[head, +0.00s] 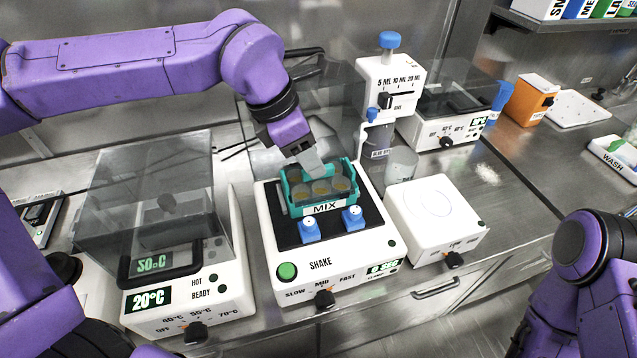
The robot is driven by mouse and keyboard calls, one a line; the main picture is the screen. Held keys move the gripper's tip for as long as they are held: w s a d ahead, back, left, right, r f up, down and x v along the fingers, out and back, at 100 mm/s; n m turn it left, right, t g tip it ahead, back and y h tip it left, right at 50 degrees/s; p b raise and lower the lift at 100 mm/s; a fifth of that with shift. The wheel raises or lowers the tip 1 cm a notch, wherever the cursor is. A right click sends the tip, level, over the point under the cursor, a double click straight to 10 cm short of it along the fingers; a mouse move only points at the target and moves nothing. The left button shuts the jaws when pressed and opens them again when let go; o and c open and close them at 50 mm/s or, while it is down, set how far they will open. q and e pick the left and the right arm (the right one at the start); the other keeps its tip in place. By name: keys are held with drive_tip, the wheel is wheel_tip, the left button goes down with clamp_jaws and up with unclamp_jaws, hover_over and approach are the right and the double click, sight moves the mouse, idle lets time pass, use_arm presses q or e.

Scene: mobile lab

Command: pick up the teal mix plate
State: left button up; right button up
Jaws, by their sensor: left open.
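The teal mix plate (325,209), with a white MIX label and several round wells, sits on the black top of the white shaker (311,272). Two blue clamp knobs stand on the shaker in front of the plate.
A clear-lidded heater (190,292) stands left of the shaker. To the right are a white square device (436,215) and a beaker (401,165). A dispenser (388,82) with a blue cap stands behind.

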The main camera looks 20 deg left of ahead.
sight(318, 184)
use_arm(q)
drive_tip(key=x, duration=0.3)
drive_tip(key=shift+w+a, duration=0.15)
drive_tip(key=shift+w, duration=0.1)
drive_tip(key=shift+s, duration=0.3)
clamp_jaws()
drive_tip(key=shift+r, duration=0.1)
